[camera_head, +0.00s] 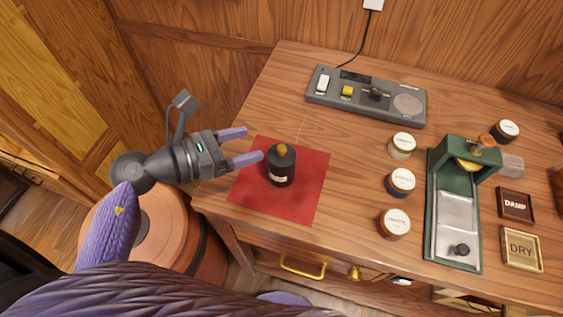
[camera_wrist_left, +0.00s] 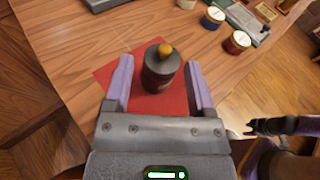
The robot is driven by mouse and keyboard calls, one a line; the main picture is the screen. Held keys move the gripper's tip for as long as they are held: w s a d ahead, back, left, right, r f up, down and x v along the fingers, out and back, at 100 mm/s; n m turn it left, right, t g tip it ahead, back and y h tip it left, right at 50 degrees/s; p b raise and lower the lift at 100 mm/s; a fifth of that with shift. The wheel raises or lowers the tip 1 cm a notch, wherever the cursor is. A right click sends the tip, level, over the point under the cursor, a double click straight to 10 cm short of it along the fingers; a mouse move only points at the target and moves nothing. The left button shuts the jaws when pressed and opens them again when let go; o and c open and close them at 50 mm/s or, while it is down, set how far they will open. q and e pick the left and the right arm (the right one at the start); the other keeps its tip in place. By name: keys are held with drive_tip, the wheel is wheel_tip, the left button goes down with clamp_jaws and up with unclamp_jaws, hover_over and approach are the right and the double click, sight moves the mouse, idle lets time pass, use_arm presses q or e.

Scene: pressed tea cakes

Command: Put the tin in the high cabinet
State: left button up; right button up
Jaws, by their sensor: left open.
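The tin (camera_head: 282,165) is a dark cylinder with a yellow-brown knob on top and a small pale label. It stands upright on a red mat (camera_head: 312,203) on the table. My left gripper (camera_head: 247,146) is open, with its purple fingers just left of the tin and pointing at it. In the left wrist view the tin (camera_wrist_left: 161,72) stands ahead, roughly between the two fingers (camera_wrist_left: 159,82), and the gripper has not closed on it. My right gripper (camera_wrist_left: 268,127) seems to be the dark shape at the right of the wrist view. The high cabinet cannot be made out.
Several round labelled jars (camera_head: 401,183) stand right of the mat. A green press (camera_head: 434,215) and the DAMP (camera_head: 516,205) and DRY (camera_head: 521,249) boxes are farther right. A grey control panel (camera_head: 366,96) lies at the back. A round brown container (camera_head: 160,237) stands below left.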

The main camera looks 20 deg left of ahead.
sight(277, 151)
use_arm(q)
drive_tip(key=shift+m+g, duration=0.5)
drive_tip(key=x, duration=0.3)
drive_tip(key=f+x, duration=0.1)
drive_tip(key=x, duration=0.2)
drive_tip(key=s+f+b+x, duration=0.1)
drive_tip(key=x, duration=0.3)
drive_tip(key=shift+s+r, duration=0.1)
drive_tip(key=c, duration=0.9)
clamp_jaws()
drive_tip(key=shift+y, duration=0.3)
